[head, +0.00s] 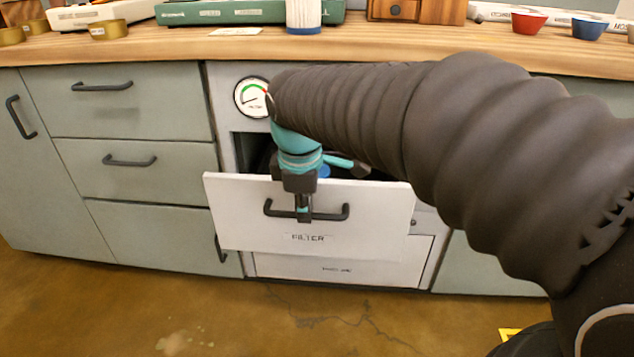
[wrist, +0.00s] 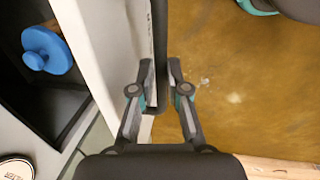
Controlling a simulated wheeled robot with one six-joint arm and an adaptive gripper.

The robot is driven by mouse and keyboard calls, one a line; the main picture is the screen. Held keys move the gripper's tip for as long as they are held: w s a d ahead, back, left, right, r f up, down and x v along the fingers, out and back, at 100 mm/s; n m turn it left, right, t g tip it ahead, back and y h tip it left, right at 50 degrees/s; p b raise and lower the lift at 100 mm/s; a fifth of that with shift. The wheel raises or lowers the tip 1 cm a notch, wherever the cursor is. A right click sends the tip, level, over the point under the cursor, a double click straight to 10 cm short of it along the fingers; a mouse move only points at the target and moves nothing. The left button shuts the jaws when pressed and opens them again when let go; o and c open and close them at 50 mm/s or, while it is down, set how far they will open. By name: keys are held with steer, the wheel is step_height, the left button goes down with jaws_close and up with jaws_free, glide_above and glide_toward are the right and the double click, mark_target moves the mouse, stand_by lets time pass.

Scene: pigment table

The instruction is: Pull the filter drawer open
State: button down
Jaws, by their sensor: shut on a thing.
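The filter drawer (head: 235,205) has a white front labelled FILTER and stands out from the cabinet, partly open. Its dark bar handle (head: 335,214) runs across the front. My gripper (head: 303,214) comes down from above and is shut on the middle of the handle. In the wrist view, the fingers of my gripper (wrist: 160,85) sit on both sides of the dark handle bar (wrist: 160,45). The drawer's white front edge (wrist: 95,35) is left of it, with the dark inside of the drawer (wrist: 45,95) beyond. A blue round thing (wrist: 47,48) lies in the drawer.
A round gauge (head: 252,97) is above the drawer. A lower white drawer (head: 340,271) lies beneath. Grey drawers (head: 130,165) with dark handles stand at left. The wooden counter (head: 180,45) above holds bowls and boxes. The brown floor (head: 210,315) in front is clear.

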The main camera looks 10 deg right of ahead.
steer(key=s+a, duration=0.3)
steer(key=s, duration=0.7)
steer(key=shift+a+f, duration=0.15)
steer(key=c, duration=1.2)
jaws_free()
steer(key=r, duration=0.4)
steer(key=s+r, duration=0.1)
steer(key=r, duration=0.3)
steer(key=s+r, duration=0.1)
steer(key=r, duration=0.3)
steer(key=shift+a, duration=0.3)
